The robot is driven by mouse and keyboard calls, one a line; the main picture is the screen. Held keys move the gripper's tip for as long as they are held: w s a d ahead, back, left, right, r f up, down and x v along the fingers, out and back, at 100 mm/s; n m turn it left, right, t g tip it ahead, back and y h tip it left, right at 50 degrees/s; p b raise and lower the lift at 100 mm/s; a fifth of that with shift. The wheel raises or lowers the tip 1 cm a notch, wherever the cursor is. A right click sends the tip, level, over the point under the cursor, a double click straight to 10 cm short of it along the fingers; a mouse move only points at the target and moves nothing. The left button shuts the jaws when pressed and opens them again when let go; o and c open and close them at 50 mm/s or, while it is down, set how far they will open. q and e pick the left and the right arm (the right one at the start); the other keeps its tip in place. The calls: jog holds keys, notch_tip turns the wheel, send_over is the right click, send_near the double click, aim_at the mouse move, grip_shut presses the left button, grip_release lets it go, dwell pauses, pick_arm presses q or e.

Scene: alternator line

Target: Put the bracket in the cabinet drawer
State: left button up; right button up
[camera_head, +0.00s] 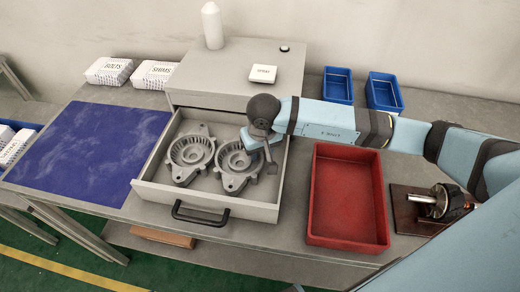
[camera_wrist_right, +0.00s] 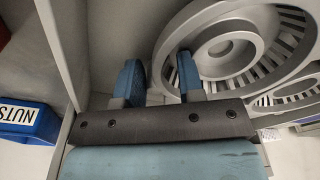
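Two grey cast brackets lie side by side in the open cabinet drawer (camera_head: 160,193): a left bracket (camera_head: 190,153) and a right bracket (camera_head: 236,165). My right gripper (camera_head: 271,165) is low in the drawer at the right edge of the right bracket and covers part of it. In the right wrist view the blue fingertips (camera_wrist_right: 160,78) are spread apart, with the outer rim of the bracket (camera_wrist_right: 218,42) reaching between them. A gap shows beside the rim, and the gripper looks open around it. My left gripper is not in view.
The cabinet (camera_head: 237,65) stands behind the drawer, with a white bottle (camera_head: 212,25) on top. A red tray (camera_head: 322,222) is to the right, and an alternator part (camera_head: 440,203) beyond it. Blue bins (camera_head: 382,91) stand behind my arm. The blue mat (camera_head: 85,150) is bare.

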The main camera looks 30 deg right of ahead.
jog(key=shift+r+p, duration=0.3)
notch_tip(320, 180, up, 12)
jog(key=s+b, duration=0.1)
jog(key=shift+s+f, duration=0.15)
jog(key=shift+s, duration=0.05)
dwell(0.5)
